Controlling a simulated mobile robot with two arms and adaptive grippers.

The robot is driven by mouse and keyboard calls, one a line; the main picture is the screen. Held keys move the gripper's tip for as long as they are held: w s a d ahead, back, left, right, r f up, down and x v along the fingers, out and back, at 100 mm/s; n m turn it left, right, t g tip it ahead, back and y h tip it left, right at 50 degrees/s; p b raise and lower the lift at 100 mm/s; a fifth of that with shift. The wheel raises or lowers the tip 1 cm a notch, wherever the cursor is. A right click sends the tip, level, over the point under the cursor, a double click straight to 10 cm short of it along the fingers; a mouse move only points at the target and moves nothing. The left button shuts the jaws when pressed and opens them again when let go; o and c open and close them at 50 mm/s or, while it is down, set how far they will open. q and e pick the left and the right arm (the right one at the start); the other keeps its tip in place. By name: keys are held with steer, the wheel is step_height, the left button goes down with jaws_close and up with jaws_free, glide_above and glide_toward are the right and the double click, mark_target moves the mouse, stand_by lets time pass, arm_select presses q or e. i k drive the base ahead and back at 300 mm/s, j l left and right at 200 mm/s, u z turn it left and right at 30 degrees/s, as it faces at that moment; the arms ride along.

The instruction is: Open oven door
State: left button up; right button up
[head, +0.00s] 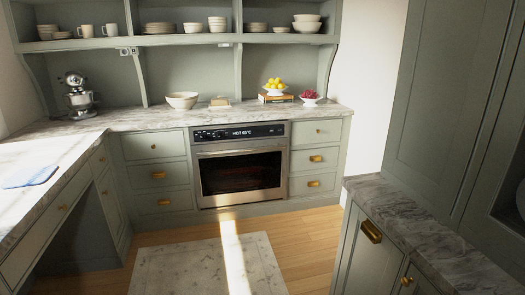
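The oven (241,164) is built into the far counter, between two stacks of drawers. Its steel-framed door (243,196) with a dark window looks shut. A bar handle (240,152) runs across the top of the door. Above it is a black control panel (239,132) with a lit display that seems to read "HOT 65°C". Neither of my grippers shows in the head view.
A pale rug (195,265) lies on the open wooden floor (285,235) before the oven. A marble counter with a blue cloth (30,176) is at left. A grey cabinet with a marble top (405,220) stands near at right. Bowls and fruit sit on the far counter.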

mark_target(201, 154)
steer(key=i, duration=1.75)
